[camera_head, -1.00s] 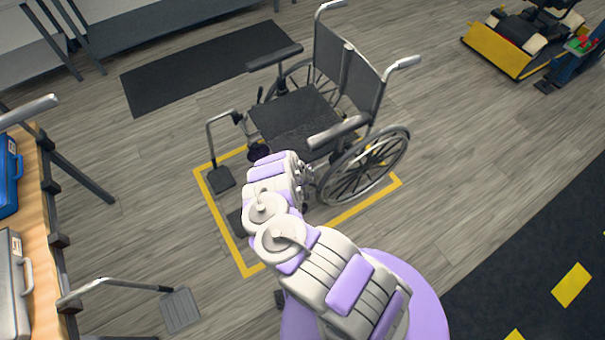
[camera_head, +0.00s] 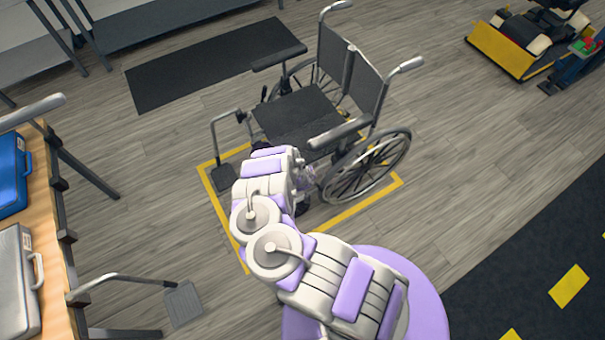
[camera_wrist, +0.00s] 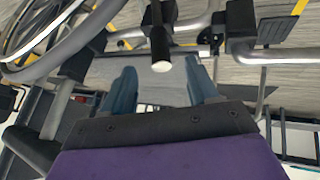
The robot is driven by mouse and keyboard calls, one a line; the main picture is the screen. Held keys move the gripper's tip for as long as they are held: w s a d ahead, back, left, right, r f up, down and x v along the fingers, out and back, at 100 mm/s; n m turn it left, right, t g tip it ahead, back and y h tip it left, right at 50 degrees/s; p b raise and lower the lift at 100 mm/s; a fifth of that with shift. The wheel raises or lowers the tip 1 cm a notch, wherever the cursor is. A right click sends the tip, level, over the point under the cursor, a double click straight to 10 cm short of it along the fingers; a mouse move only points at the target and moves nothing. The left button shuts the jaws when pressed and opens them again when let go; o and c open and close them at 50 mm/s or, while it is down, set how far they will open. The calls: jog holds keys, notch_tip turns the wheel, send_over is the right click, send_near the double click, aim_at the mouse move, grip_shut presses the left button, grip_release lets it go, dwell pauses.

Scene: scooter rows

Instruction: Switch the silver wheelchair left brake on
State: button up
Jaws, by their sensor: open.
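The silver wheelchair (camera_head: 297,116) with black seat and armrests stands inside a yellow floor outline in the head view. Its near large wheel (camera_head: 368,166) is right of my arm's end. My gripper (camera_wrist: 161,76) is hidden by my arm in the head view. In the wrist view its two blue-grey fingers are apart, with nothing held between them. A black lever with a pale round tip (camera_wrist: 160,45), seemingly the brake lever, lies in line with the gap, just beyond the fingertips. I cannot tell whether it touches them.
The wheel rim (camera_wrist: 58,40) and silver frame tubes crowd the wrist view. A wooden bench (camera_head: 55,270) with blue and silver cases stands at the left. A yellow-fronted machine (camera_head: 510,48) is far right. Floor right of the wheelchair is clear.

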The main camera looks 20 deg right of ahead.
jog(key=p+v, duration=0.6)
jog(key=v, duration=0.3)
jog(key=shift+s+r, duration=0.15)
jog(key=shift+r, duration=0.05)
dwell(0.3)
